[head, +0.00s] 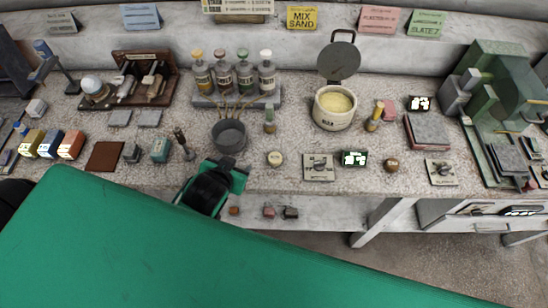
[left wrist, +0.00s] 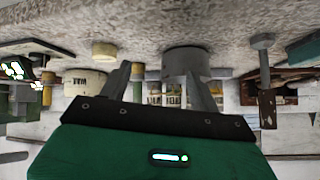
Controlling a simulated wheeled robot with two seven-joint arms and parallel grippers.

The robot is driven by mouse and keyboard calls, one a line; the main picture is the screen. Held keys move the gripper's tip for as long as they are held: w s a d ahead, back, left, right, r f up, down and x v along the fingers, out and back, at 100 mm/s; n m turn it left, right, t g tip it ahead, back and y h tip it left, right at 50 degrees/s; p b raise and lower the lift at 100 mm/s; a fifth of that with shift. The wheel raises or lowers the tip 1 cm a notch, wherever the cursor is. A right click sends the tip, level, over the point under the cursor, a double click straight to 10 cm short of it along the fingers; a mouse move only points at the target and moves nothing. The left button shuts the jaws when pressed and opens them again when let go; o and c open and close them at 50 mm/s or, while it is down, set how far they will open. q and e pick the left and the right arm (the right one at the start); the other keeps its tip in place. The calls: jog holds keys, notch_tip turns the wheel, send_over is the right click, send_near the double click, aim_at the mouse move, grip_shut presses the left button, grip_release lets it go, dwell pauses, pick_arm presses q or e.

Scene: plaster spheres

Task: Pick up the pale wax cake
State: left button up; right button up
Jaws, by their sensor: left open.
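The pale wax cake (head: 275,158) is a small, round, cream-coloured disc lying on the speckled bench top, right of the grey pot. It also shows in the left wrist view (left wrist: 104,50), where the scene is upside down, outside my fingers to the left. My left gripper (head: 232,172) is at the bench's front edge, to the left of the cake and apart from it. In the left wrist view its two grey fingers (left wrist: 157,72) are spread with nothing held between them. The fingertips are hard to make out in the head view. My right gripper is not in view.
A grey pot (head: 229,137) with sticks stands just beyond my left gripper. A small capped bottle (head: 269,122) stands behind the cake, and a square plate (head: 319,168) lies to its right. A cream crock (head: 334,108) with its lid raised stands farther back.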

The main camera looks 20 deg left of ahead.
pick_arm(q)
jog(key=w+d+r+m+t+h, duration=0.1)
jog(key=w+d+r+t+h, duration=0.1)
jog(key=w+d+r+t, duration=0.5)
jog(key=w+r+m+t+h, duration=0.2)
jog(key=w+r+t, duration=0.15)
jog(key=r, duration=0.75)
jog(key=d+r+m+g+h, duration=0.1)
jog(key=d+r+m+h, duration=0.75)
jog(key=h, duration=0.25)
jog(key=s+d+f+m+g+h, duration=0.2)
jog(key=s+d+m+g+h, duration=0.4)
jog(key=d+m+g, duration=0.6)
jog(key=g+y+p, duration=0.1)
jog(key=g+y, duration=0.6)
jog(key=y, duration=1.3)
send_over(275, 157)
jog(key=shift+n, duration=0.25)
notch_tip(275, 157, down, 23)
jog(key=shift+w+a+f, duration=0.1)
jog(key=shift+a+f, duration=0.05)
jog(key=shift+f, duration=0.05)
jog(key=f+p, duration=0.2)
jog(key=f, duration=0.3)
jog(key=shift+s+f, duration=0.15)
jog(key=shift+s, duration=0.05)
jog(key=shift+w+f, duration=0.1)
jog(key=shift+f, duration=0.1)
